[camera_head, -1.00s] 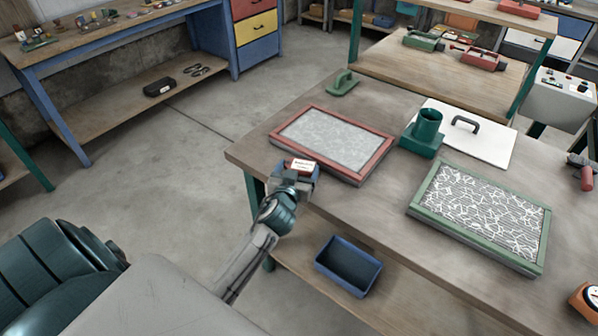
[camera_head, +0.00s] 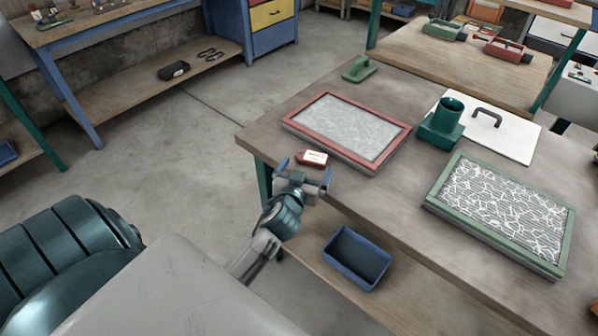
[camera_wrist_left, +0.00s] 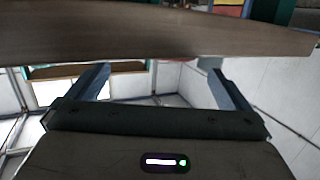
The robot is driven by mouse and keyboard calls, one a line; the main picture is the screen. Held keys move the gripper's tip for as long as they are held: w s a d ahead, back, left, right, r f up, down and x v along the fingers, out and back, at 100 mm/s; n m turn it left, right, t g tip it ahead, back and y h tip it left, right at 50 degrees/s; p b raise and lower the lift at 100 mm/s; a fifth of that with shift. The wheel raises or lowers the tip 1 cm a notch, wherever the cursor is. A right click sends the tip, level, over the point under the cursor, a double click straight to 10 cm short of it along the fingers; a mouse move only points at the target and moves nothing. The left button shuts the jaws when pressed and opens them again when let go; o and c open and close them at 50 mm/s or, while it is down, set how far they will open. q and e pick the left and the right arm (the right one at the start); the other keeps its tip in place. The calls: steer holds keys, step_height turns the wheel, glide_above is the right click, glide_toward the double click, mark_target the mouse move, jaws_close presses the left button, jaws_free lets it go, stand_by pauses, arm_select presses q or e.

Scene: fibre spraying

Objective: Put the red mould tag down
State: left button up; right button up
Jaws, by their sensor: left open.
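The red mould tag (camera_head: 312,159), with a white label on its face, lies on the workbench near its front left edge, just in front of the red-framed mould (camera_head: 287,123). My left gripper (camera_head: 305,170) is open and empty beside the tag, at the bench's front edge, with its blue fingers apart. In the left wrist view the open fingers (camera_wrist_left: 160,80) show with nothing between them, and the bench edge (camera_wrist_left: 160,35) crosses above them. The tag cannot be made out in that view. My right gripper is not in view.
A green-framed mould (camera_head: 432,200) with white fibres lies to the right. A green holder cup (camera_head: 443,121), a white board with a handle (camera_head: 517,142) and a green float (camera_head: 358,69) stand farther back. A blue bin (camera_head: 331,252) sits on the lower shelf. Bare bench top (camera_head: 390,195) lies between the moulds.

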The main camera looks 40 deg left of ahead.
arm_select(q)
steer(key=b+v, duration=0.1)
steer(key=v, duration=0.7)
steer(key=shift+b, duration=0.3)
steer(key=shift+s, duration=0.1)
